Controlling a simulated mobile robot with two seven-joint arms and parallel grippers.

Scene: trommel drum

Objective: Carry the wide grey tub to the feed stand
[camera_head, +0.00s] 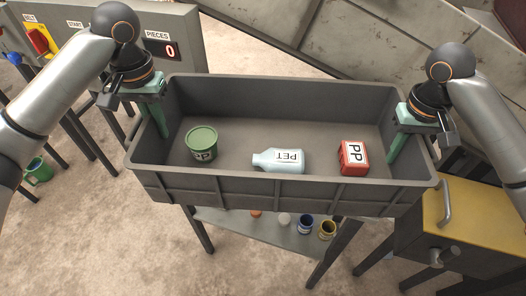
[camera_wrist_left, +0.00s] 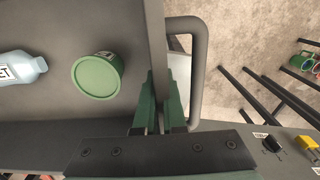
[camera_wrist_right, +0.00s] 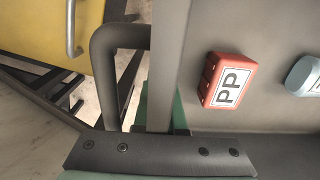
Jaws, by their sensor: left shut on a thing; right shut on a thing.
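The wide grey tub (camera_head: 290,192) fills the middle of the head view, above a small stand. Inside lie a green round pot (camera_head: 201,145) labelled PP, a pale blue PET bottle (camera_head: 279,160) on its side and a red PP box (camera_head: 353,157). My left gripper (camera_head: 155,112) is shut on the tub's left end wall, its green fingers beside the handle (camera_wrist_left: 197,75) in the left wrist view. My right gripper (camera_head: 403,140) is shut on the right end wall, beside the handle (camera_wrist_right: 103,75) in the right wrist view. Whether the tub touches anything below is hidden.
A stand with a grey lower shelf (camera_head: 265,232) holding small coloured cups is below the tub. A yellow-topped box (camera_head: 470,215) with a handle is at right. A control panel (camera_head: 130,35) reading PIECES 0 is at back left. Grey metal panels (camera_head: 330,35) rise behind.

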